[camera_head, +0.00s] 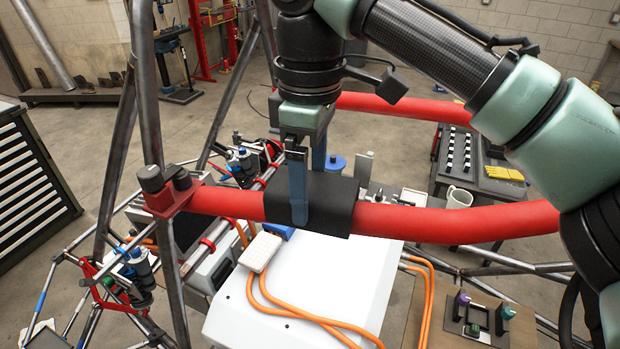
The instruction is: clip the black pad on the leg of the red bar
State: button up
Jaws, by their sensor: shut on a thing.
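The red bar (440,222) is a thick red tube that runs from a red clamp (172,195) at the left to the right side. The black pad (338,208) sits around this bar in the middle of the picture. My gripper (304,195) comes down from above with its blue fingers shut on the pad. One finger lies across the pad's near face. The other finger goes down behind it, and its tip is hidden. Whether the pad is fully seated on the bar cannot be told, as its underside and far side are hidden.
Dark steel chassis tubes (148,90) rise at the left. A second red tube (400,104) runs behind my gripper. Below are a white box (330,280) and orange cables (428,310). A bench with a white mug (459,197) stands at the right.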

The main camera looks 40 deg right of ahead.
jog(key=o, duration=1.1)
jog(key=shift+r, duration=0.1)
notch_tip(320, 180, up, 13)
jog(key=p, duration=1.2)
